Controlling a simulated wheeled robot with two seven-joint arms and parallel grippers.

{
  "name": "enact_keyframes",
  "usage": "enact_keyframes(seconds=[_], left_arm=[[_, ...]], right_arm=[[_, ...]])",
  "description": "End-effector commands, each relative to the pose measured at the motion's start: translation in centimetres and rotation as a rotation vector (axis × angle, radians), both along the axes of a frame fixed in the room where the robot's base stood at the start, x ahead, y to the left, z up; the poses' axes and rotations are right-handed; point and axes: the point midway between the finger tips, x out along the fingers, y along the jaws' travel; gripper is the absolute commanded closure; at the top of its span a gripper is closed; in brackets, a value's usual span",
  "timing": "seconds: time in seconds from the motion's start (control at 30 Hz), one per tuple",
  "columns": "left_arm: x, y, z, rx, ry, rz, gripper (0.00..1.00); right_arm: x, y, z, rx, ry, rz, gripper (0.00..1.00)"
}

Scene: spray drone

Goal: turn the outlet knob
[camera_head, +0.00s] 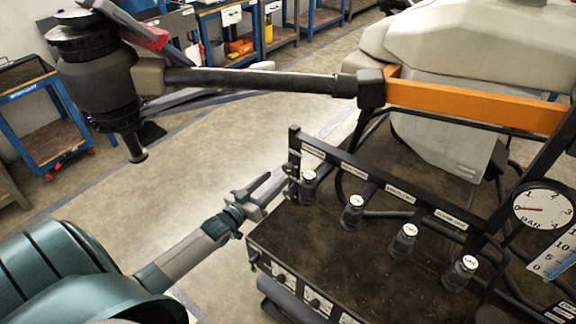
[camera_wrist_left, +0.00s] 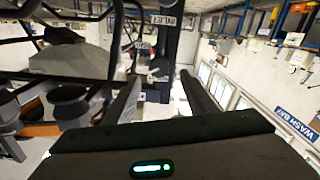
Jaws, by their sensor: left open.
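Several dark knobs with white caps stand in a row on the dark spray panel (camera_head: 330,250) in the head view: a far-left one (camera_head: 309,181), two middle ones (camera_head: 353,209) (camera_head: 404,239) and a near-right one (camera_head: 461,270). Labels run along the black bar above them, too small to read, so I cannot tell which knob is the outlet one. My left gripper (camera_head: 272,190) is open at the panel's left edge, close to the far-left knob and bar end. In the left wrist view its two fingers (camera_wrist_left: 162,92) stand apart, with a label reading INLET beyond. My right gripper is out of view.
A pressure gauge (camera_head: 543,208) is at the right. An orange drone arm (camera_head: 470,104) and a dark boom with a rotor motor (camera_head: 97,85) cross above. A pale tank (camera_head: 440,135) stands behind the panel. Blue carts (camera_head: 45,120) stand at the left; the floor between is clear.

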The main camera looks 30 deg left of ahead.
Motion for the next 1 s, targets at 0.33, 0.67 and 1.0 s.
enact_keyframes(seconds=[0.33, 0.67, 1.0], left_arm=[[5.3, -0.4, 0.2, 0.001, -0.001, 0.0, 0.5], [7.9, -0.6, 0.0, 0.0, 0.0, 0.0, 0.5], [8.1, -0.7, 0.0, 0.0, 0.0, 0.0, 0.5]], right_arm=[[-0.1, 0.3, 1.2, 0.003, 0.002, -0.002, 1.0], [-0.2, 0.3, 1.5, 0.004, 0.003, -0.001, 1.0], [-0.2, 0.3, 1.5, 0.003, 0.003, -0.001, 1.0]])
